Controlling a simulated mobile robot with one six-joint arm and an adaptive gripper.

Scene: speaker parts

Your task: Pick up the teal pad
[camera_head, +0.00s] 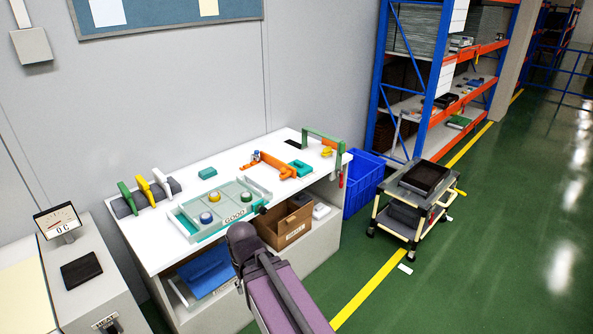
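A small teal block (207,172) lies on the white table top (150,236), behind the grey-and-teal tray marked GOOD. A flatter teal piece (301,168) lies at the right, beside an orange fixture. I cannot tell which of the two is the pad. My arm reaches up from the bottom edge, and its dark end is in front of the tray, apart from both teal pieces. My gripper's fingers cannot be made out clearly, so its opening and anything in it cannot be judged.
The GOOD tray (184,224) holds several round parts. A green frame (322,138) rises at the right end. A cardboard box (287,230) sits below; a cart (408,206) stands right.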

